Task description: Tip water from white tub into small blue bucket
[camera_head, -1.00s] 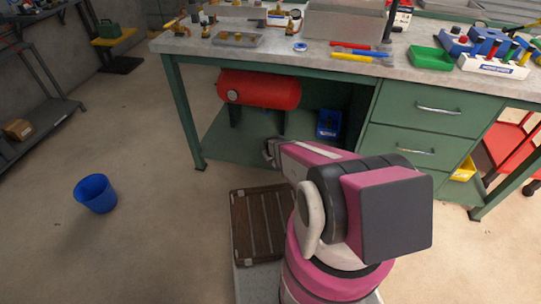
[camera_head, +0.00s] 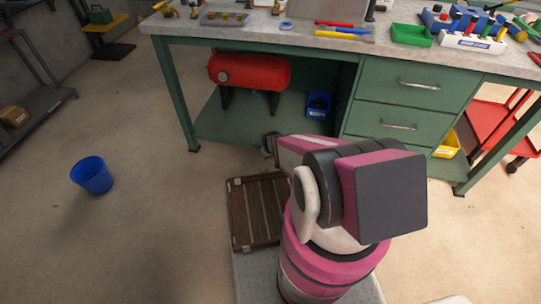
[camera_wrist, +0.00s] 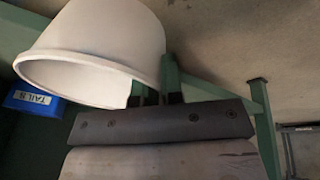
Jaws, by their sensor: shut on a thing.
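The small blue bucket (camera_head: 92,176) stands upright on the floor at the left in the head view, well apart from my arm. Whether it holds anything cannot be made out. The white tub (camera_wrist: 95,45) fills the upper left of the wrist view, with its wide rim low and facing the camera. My gripper (camera_wrist: 155,94) is shut on the tub's rim at its lower right. In the head view my arm hides the gripper and the tub.
A green workbench (camera_head: 400,90) stands ahead, with a red tank (camera_head: 250,71) and a blue box (camera_head: 318,105) beneath it. A brown slatted case (camera_head: 256,212) lies close to my base. The floor between it and the bucket is clear.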

